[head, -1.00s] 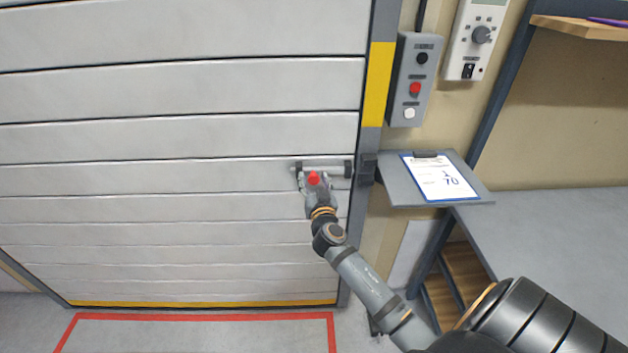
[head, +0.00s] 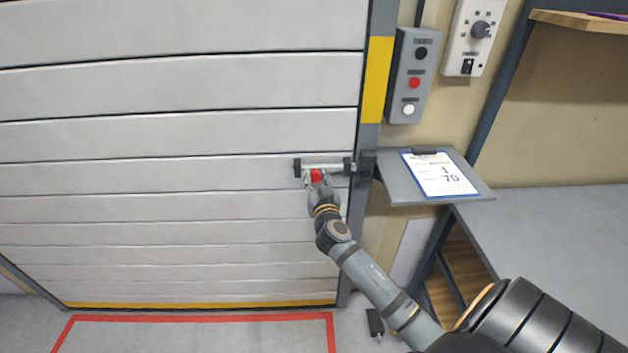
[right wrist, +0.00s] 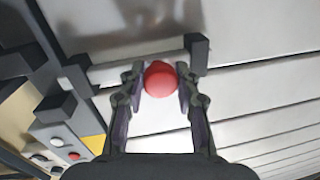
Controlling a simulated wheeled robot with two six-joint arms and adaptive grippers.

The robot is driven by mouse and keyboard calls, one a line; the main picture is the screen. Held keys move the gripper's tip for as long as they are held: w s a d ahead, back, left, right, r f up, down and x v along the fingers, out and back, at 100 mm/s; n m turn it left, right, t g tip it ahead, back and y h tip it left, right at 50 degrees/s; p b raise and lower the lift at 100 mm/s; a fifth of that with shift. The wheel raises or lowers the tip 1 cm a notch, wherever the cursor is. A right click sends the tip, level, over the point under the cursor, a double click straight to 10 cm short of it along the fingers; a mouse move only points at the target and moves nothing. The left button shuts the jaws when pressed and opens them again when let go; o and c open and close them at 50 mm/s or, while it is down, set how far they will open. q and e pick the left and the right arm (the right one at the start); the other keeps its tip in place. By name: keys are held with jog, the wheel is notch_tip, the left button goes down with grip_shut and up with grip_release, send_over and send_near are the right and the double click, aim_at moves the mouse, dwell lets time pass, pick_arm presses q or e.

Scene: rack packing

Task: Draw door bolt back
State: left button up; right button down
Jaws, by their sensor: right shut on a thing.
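The door bolt (head: 325,167) is a pale horizontal rod on the grey slatted door, held by two dark brackets near the door's right edge. Its red knob (head: 316,175) sticks out below the rod near the left bracket. My right gripper (head: 317,178) is shut on the knob. In the right wrist view, the knob (right wrist: 160,80) sits between the two fingertips and the rod (right wrist: 118,73) runs behind it. A dark keeper block (head: 367,164) is on the door frame, right of the bolt. My left gripper is not in view.
A grey button box (head: 402,105) and a white control panel (head: 465,60) hang on the wall right of the door. A small shelf with a clipboard (head: 440,175) juts out beside the frame. A red floor outline (head: 200,317) lies before the door.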

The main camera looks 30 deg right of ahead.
jog(key=c, duration=1)
grip_release()
jog(key=shift+o, duration=0.2)
jog(key=shift+s, duration=0.1)
jog(key=v, duration=1.2)
jog(key=shift+f, duration=0.1)
